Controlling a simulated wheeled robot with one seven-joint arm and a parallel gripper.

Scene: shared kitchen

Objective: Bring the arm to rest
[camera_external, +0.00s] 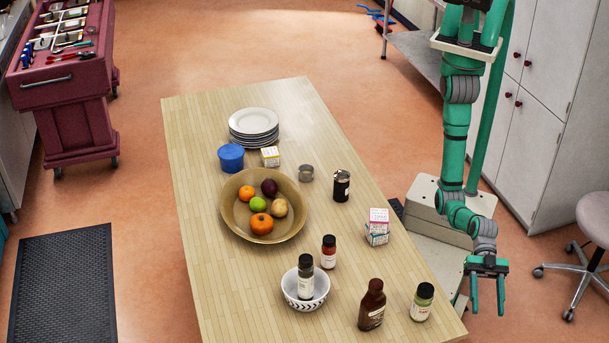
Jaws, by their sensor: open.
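My green arm (457,118) hangs down at the right, beside the long side of the wooden table (200,150). My gripper (487,296) is at its lower end, past the table's right edge. Its two green fingers point down and stand apart, with nothing visible between them. It appears clear of the table and of the things on it.
The table holds a fruit bowl (231,217), plates (253,123), a blue container (231,157), a patterned bowl (290,294) with a jar (306,276) in it, a brown bottle (372,305) and a green-labelled jar (422,301). A stool (596,215) and cabinets (540,110) stand right.

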